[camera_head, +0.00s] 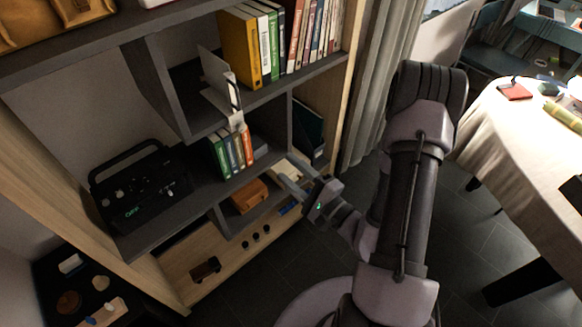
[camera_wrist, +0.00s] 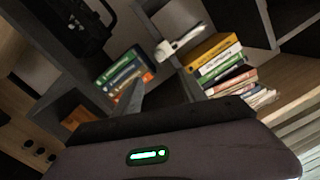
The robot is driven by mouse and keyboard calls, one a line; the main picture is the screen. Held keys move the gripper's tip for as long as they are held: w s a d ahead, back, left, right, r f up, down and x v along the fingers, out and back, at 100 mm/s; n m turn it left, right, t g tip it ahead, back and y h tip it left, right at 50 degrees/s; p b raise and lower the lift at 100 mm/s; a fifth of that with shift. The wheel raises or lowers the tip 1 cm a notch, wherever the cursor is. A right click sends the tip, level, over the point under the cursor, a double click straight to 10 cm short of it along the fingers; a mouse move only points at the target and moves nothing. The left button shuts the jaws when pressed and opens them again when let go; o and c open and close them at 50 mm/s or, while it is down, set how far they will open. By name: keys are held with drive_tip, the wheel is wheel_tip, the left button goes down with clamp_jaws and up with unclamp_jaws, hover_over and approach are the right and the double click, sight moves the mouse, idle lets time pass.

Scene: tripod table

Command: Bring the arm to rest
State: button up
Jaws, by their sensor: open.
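My arm (camera_head: 408,200) reaches down from the upper right and bends back toward the shelf unit. My gripper (camera_head: 284,174) is open and points up and left at the lower shelves, with nothing seen between its fingers. In the wrist view, the dark gripper body with a green light fills the bottom, and the books lie beyond it. In the head view, the gripper is in front of the shelf unit (camera_head: 160,90); I cannot tell whether the fingertips are past its front edge.
A row of books (camera_head: 270,45) stands on the upper shelf, and small books (camera_head: 232,150) stand below. A black radio (camera_head: 140,185) sits left. An orange box (camera_head: 249,196) is low in the shelf. A cloth-covered table (camera_head: 500,130) stands right. Dark floor between is clear.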

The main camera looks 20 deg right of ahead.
drive_tip(key=s+a+r+n+g+y, duration=0.4)
drive_tip(key=a+r+n+g+y, duration=0.35)
drive_tip(key=a+r+y, duration=0.35)
drive_tip(key=s+a+n+g+h, duration=0.4)
drive_tip(key=s+a+n+g, duration=0.3)
drive_tip(key=s+a+g, duration=0.3)
drive_tip(key=s+d+n+h, duration=0.1)
drive_tip(key=s+d+h, duration=0.5)
drive_tip(key=h, duration=0.1)
drive_tip(key=w+d+r+t+h, duration=0.3)
drive_tip(key=d+r+t+h, duration=0.1)
drive_tip(key=d+r+t, duration=0.1)
drive_tip(key=shift+w+r+m, duration=0.25)
drive_tip(key=shift+w+m, duration=0.05)
drive_tip(key=shift+m, duration=0.15)
